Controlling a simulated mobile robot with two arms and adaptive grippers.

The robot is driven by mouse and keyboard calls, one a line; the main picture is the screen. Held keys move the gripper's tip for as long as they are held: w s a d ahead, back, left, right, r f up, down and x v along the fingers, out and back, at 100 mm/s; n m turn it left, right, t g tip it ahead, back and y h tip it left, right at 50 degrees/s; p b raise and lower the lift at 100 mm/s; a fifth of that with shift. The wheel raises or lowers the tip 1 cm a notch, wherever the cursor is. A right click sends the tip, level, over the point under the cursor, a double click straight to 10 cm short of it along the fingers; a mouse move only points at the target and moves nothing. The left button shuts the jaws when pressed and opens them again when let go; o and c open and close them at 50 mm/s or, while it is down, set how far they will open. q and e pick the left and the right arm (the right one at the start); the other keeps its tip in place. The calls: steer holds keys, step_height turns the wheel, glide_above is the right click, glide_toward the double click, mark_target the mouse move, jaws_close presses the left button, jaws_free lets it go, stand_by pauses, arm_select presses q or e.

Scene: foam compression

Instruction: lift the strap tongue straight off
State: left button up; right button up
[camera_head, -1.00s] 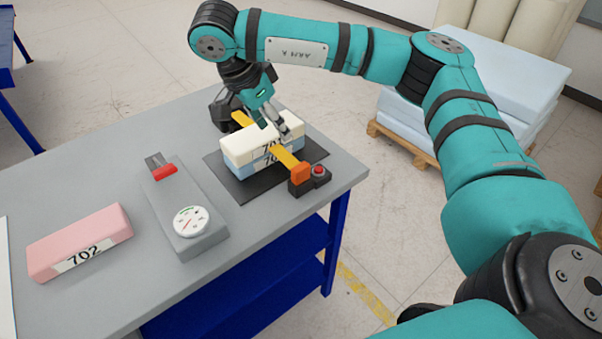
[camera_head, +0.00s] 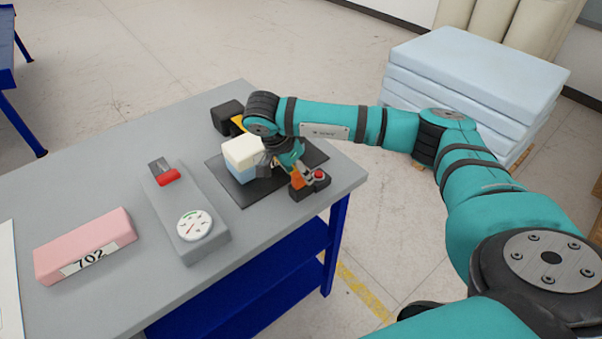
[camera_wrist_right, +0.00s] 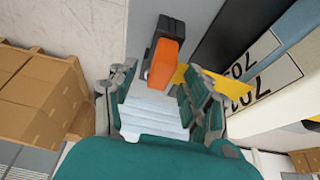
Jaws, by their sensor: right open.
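The orange strap tongue (camera_head: 298,179) sits at the black buckle with a red button (camera_head: 318,174), at the right edge of the dark mat. In the right wrist view the tongue (camera_wrist_right: 162,62) stands between the fingers of my right gripper (camera_wrist_right: 158,78), which are open, one to each side. Whether they touch it I cannot tell. The yellow strap (camera_wrist_right: 207,84) runs from the tongue toward the foam. The stacked cream and blue foam blocks (camera_head: 243,155) are partly hidden behind my right gripper (camera_head: 290,163) in the head view. My left gripper is out of view.
A grey gauge device (camera_head: 180,205) with a red handle and a pink block marked 702 (camera_head: 85,246) lie on the grey table (camera_head: 120,165), left of the mat (camera_head: 240,192). A black fixture (camera_head: 226,117) stands behind the foam. Pale blue slabs (camera_head: 470,75) are stacked beyond the table.

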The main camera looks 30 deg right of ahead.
steer(key=shift+x, duration=1)
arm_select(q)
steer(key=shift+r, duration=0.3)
arm_select(e)
steer(key=shift+c, duration=0.3)
jaws_close()
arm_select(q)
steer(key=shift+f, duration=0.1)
arm_select(e)
steer(key=shift+r, duration=0.15)
